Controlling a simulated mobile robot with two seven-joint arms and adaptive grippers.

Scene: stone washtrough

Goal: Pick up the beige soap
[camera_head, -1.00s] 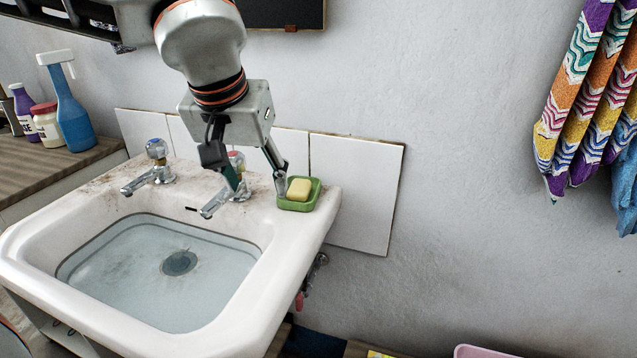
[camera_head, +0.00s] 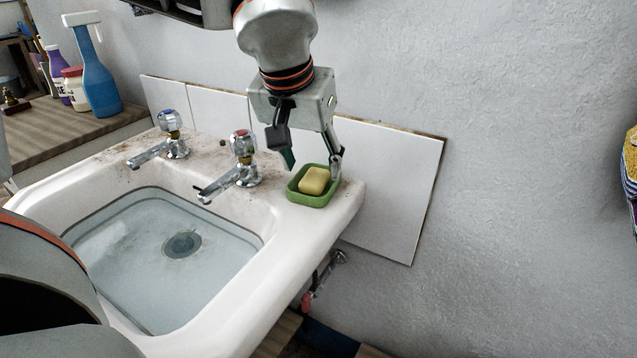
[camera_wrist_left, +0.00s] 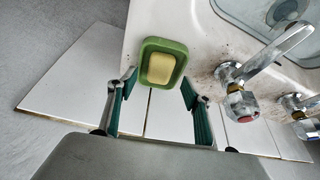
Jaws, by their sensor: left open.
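The beige soap (camera_head: 314,180) is a yellowish block lying in a green soap dish (camera_head: 293,194) on the sink's back right corner. My left gripper (camera_head: 312,163) is open, pointing down, with its fingers apart above and around the dish. In the left wrist view the soap (camera_wrist_left: 161,68) sits inside the green dish (camera_wrist_left: 148,46), ahead of the gap between the open fingers (camera_wrist_left: 157,92). Nothing is between the fingers. My right gripper is not in view.
The white sink (camera_head: 290,232) holds water. Two metal taps (camera_head: 240,172) (camera_head: 170,140) stand left of the dish. White tiles (camera_head: 395,190) and a wall are close behind. A blue spray bottle (camera_head: 97,75) and several containers stand on the wooden counter at the left.

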